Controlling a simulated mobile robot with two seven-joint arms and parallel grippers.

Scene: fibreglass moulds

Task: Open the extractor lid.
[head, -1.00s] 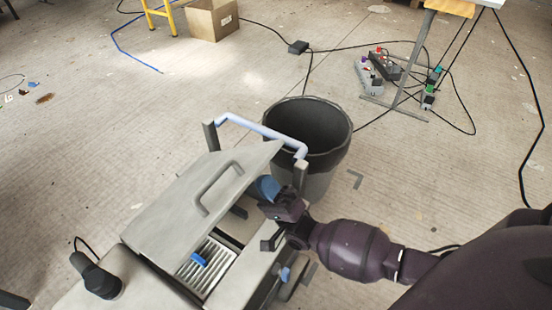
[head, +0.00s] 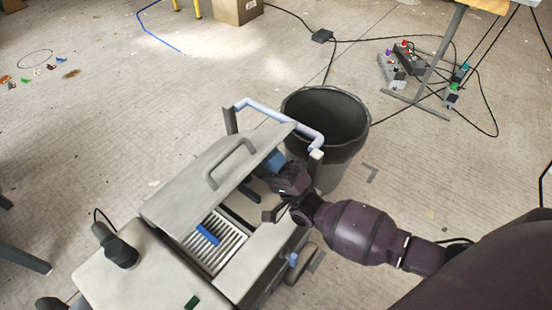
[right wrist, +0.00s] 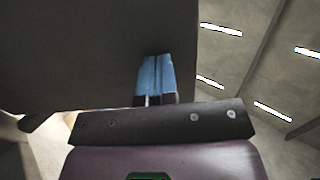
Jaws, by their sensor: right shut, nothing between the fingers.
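The extractor lid (head: 195,185) is a flat grey panel with a bar handle (head: 232,163). In the head view it stands tilted up over the extractor (head: 120,285), with a gap below it showing a ribbed filter (head: 232,248) and a blue tab (head: 207,234). My right gripper (head: 277,161) is shut and empty, its blue fingertips at the underside of the lid's right end. In the right wrist view the closed blue fingers (right wrist: 155,78) point at the lid's dark underside (right wrist: 90,55); whether they touch it I cannot tell. My left gripper is not in view.
A blue push bar (head: 285,118) on posts rises behind the lid. A dark bin (head: 328,120) stands close behind the extractor. Power strips (head: 400,65) and cables lie on the floor at the upper right. The floor at left is mostly open.

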